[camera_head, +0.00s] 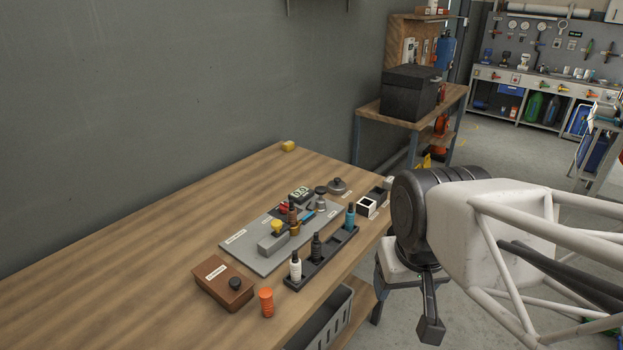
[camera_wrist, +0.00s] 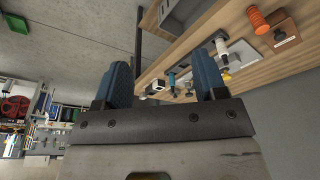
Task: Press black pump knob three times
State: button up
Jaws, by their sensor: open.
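The labels are too small to read, so I cannot tell which black knob is the pump's. My gripper (camera_head: 431,322) is off the table's right edge, away from these things. It is open and empty, its blue fingers (camera_wrist: 163,82) apart.
An orange ribbed piece (camera_head: 266,302) stands beside the brown box. A dark rack (camera_head: 322,262) holds white, black and blue bottles. A grey bin (camera_head: 325,325) is below the front edge. The table's left side (camera_head: 110,270) is clear.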

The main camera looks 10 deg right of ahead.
grip_shut()
dwell(1.5)
